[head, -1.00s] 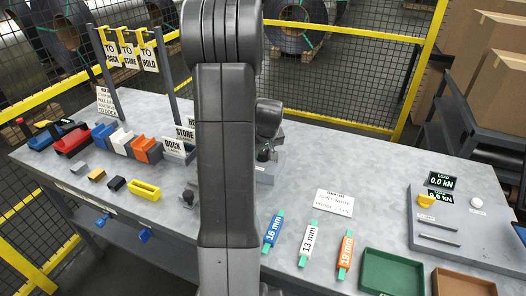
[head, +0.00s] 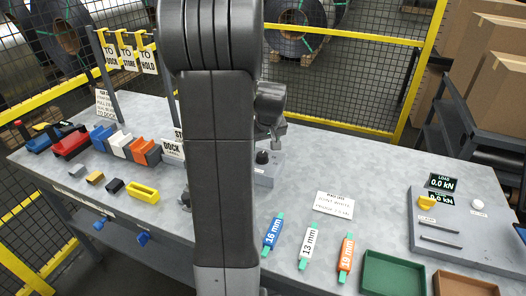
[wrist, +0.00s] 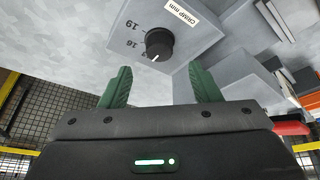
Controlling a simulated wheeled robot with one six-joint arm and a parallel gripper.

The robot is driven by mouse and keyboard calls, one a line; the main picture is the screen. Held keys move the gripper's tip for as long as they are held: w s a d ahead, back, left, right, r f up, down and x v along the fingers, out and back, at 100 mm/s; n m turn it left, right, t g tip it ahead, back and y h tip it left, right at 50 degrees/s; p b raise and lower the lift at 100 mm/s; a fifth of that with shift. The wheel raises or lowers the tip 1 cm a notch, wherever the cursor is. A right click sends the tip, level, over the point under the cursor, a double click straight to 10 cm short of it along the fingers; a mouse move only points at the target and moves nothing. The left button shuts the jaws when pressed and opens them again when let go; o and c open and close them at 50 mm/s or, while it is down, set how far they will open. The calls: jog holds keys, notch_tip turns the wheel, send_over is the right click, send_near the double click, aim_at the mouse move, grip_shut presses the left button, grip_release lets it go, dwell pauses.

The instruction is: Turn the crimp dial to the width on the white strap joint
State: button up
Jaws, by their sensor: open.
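The crimp dial (wrist: 159,44) is a round black knob on a grey box (wrist: 190,60) labelled "CRIMP mm". I read 19 and 16 beside it; a small white mark is on the knob's lower edge. In the head view the dial (head: 262,157) stands just right of my arm. The white strap joint (head: 310,241) reads "13 mm" and lies at the table's front, between a blue one (head: 273,232) marked 16 mm and an orange one (head: 346,254) marked 19 mm. My gripper (wrist: 160,82) is open and empty, its green fingers apart, short of the dial.
A printed card (head: 334,205) lies behind the straps. A green tray (head: 392,273) and a brown tray (head: 464,284) sit at the front right. A grey panel with a load display (head: 442,183) is at right. Coloured blocks (head: 128,148) stand at left.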

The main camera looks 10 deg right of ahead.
jog(key=v, duration=0.7)
jog(key=p+x, duration=0.1)
jog(key=x, duration=1.2)
jog(key=shift+w+f, duration=0.2)
jog(key=shift+f, duration=0.15)
